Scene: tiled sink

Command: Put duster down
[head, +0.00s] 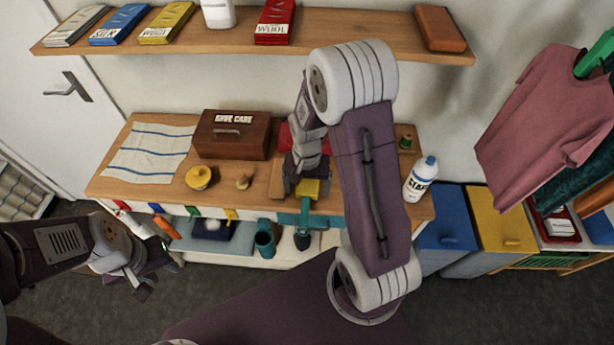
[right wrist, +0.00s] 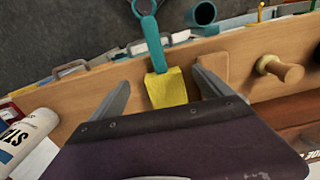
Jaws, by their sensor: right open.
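A yellow piece (right wrist: 167,89), which looks like the duster, lies at the front edge of the wooden worktop (right wrist: 100,85). It shows in the head view (head: 311,188) too. A teal handle-like part (right wrist: 155,42) meets it and runs out past the edge; I cannot tell whether the two are joined. My right gripper (right wrist: 162,88) is open, with one finger on each side of the yellow piece and visible gaps to it. In the head view my right gripper (head: 308,186) is partly hidden by its arm. My left gripper (head: 155,277) hangs low at the left, away from the worktop.
A shoe care box (head: 232,135), striped cloth (head: 150,152), yellow tin (head: 199,178) and wooden knob (head: 243,181) stand left of my right gripper. A white starch bottle (head: 420,180) stands at the right end. A shelf (head: 350,32) runs above.

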